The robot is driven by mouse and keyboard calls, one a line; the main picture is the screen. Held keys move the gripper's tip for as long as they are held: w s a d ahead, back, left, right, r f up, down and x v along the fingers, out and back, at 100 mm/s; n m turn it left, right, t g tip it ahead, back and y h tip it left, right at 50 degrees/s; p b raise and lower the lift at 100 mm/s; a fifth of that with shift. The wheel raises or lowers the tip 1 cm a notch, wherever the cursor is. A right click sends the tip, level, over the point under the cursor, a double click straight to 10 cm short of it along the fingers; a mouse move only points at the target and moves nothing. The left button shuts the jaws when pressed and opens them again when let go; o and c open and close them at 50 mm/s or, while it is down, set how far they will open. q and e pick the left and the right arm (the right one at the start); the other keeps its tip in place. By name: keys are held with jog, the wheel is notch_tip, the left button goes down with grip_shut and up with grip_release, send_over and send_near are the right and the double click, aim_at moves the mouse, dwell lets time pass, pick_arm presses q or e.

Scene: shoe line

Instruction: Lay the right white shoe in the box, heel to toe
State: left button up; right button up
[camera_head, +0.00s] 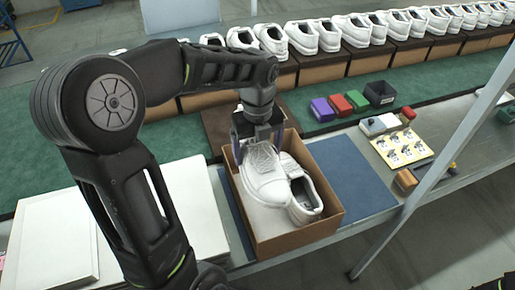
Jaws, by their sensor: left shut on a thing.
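An open brown cardboard box (325,226) stands on the workbench at the middle of the view. One white shoe (306,196) lies in its right part, its opening toward the near side. My left gripper (257,141) comes down from above over the far left part of the box. It is shut on the other white shoe (267,182), which it holds over the left part of the box, toe toward the near side. This shoe overlaps the first one in the picture; I cannot tell if they touch. White paper (268,221) shows below it. My right gripper is not in view.
A blue mat (352,178) lies right of the box. Purple (322,109), red and green blocks and a black bin (379,93) stand behind it. White flat boards (50,245) lie at left. A row of white shoes (302,36) lines the back. A grey post (440,165) crosses at right.

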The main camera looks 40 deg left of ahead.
pick_arm(q)
jog(key=shift+f+b, duration=1.95)
jog(key=shift+f, duration=0.3)
jog(key=shift+f+b, duration=3.7)
jog(key=shift+f, duration=2)
jog(key=shift+f+b, duration=0.5)
jog(key=shift+f, duration=0.35)
jog(key=o, duration=1.6)
notch_tip(320, 180, up, 8)
